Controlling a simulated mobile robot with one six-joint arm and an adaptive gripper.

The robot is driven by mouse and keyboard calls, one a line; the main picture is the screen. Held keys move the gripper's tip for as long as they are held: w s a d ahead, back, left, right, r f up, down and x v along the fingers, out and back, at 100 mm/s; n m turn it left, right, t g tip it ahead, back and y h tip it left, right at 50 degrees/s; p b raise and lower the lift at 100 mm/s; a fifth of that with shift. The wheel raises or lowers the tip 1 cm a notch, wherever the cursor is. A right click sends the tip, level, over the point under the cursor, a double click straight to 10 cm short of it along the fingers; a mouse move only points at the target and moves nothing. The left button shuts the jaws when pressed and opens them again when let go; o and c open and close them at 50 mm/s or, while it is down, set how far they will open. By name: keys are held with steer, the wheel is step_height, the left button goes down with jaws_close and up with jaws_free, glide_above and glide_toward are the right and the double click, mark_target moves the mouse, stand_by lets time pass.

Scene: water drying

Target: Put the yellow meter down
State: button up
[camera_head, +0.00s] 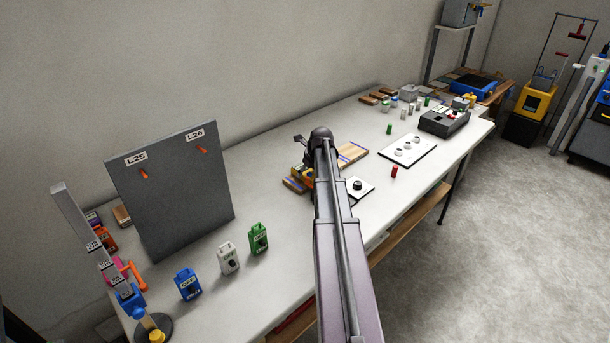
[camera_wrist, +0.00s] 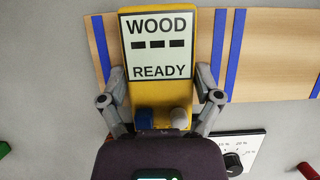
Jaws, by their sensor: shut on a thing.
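The yellow meter (camera_wrist: 203,40) is between the fingers of my gripper (camera_wrist: 161,95) in the wrist view. Its white display reads "WOOD", three dashes and "READY", and a blue and a pale knob sit at its lower end. My gripper is shut on the meter's sides. Behind the meter lies a wooden board (camera_wrist: 270,55) with blue stripes. In the head view the meter (camera_head: 304,173) is mostly hidden by my arm, over or near the striped board (camera_head: 352,154). I cannot tell whether the meter touches the board.
A white card with a black dial (camera_head: 359,186) lies right of my arm. A grey panel (camera_head: 172,190) labelled L25 and L26 stands at left, with blue (camera_head: 188,284), white (camera_head: 228,258) and green (camera_head: 258,239) tags before it. A red cylinder (camera_head: 394,171) stands near the table edge.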

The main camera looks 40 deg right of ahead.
steer(key=shift+f, duration=0.15)
steer(key=o, duration=1.1)
steer(key=shift+r, duration=0.25)
steer(key=p+v, duration=1.1)
steer(key=v, duration=0.1)
stand_by(0.7)
steer(key=shift+w+a, duration=0.1)
